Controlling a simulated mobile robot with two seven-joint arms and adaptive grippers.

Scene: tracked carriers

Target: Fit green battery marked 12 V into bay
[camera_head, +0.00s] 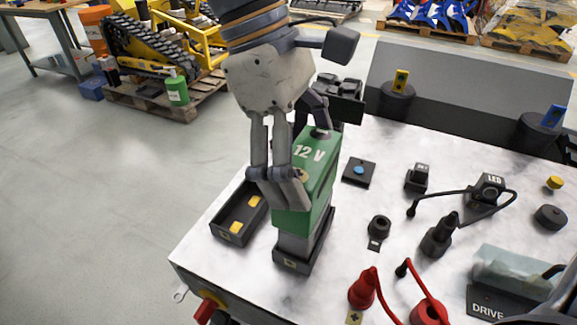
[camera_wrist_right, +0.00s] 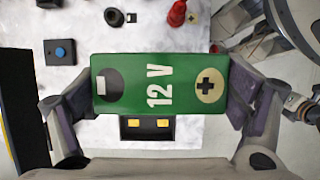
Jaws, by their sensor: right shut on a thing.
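The green battery (camera_head: 318,178) has a white 12 V mark on its side and stands upright. My right gripper (camera_head: 305,165) is shut on the battery from above, a finger on each end. In the right wrist view, the battery (camera_wrist_right: 185,85) lies between the fingers, with a plus mark at right. Beside it is an empty black bay (camera_head: 216,228) with two yellow contacts inside. My left gripper is not in view.
Right of the battery on the marble-look table (camera_head: 215,270) are a blue-button box (camera_head: 359,171), a black socket (camera_head: 378,227), red plugs with leads (camera_head: 362,290) and an LED unit (camera_head: 489,188). A red lever (camera_head: 207,311) is at the front edge. A grey panel (camera_head: 470,95) rises behind.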

